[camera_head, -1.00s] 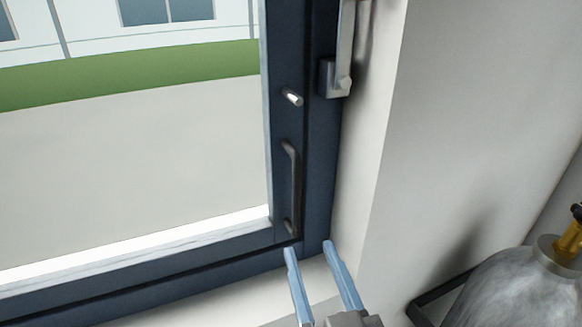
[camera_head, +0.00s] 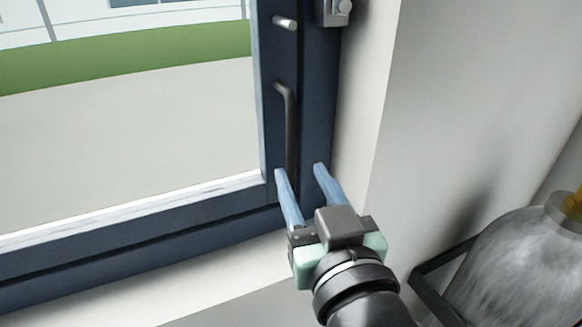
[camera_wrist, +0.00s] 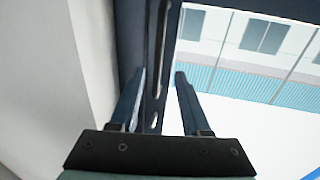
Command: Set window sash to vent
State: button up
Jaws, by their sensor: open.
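The window sash (camera_head: 140,216) has a dark blue frame around clear glass; I cannot tell from these views whether it stands ajar. A dark curved pull handle (camera_head: 290,125) runs upright on its right stile. My gripper (camera_head: 299,168) is open, with two blue fingers near the handle's lower end, which they partly hide in the head view. In the wrist view the fingers of my gripper (camera_wrist: 160,73) stand apart, with the handle (camera_wrist: 161,50) showing between and beyond them. No contact is visible.
A silver peg (camera_head: 285,22) sticks out above the handle. A metal latch fitting (camera_head: 335,10) is on the fixed frame at the top. The white wall reveal (camera_head: 365,110) is close on the right. A grey rounded vessel (camera_head: 510,270) stands at lower right by a dark bracket.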

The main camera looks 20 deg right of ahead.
aim_at(292, 151)
jog(key=shift+w+d+f+b, duration=0.15)
jog(key=shift+f+b, duration=0.1)
jog(key=shift+b, duration=0.8)
jog(key=w, duration=0.5)
jog(key=w+d+p, duration=0.1)
jog(key=w, duration=0.1)
jog(key=shift+w+d+r, duration=0.1)
jog(key=shift+w+r, duration=0.15)
jog(key=shift+w, duration=0.15)
grip_shut()
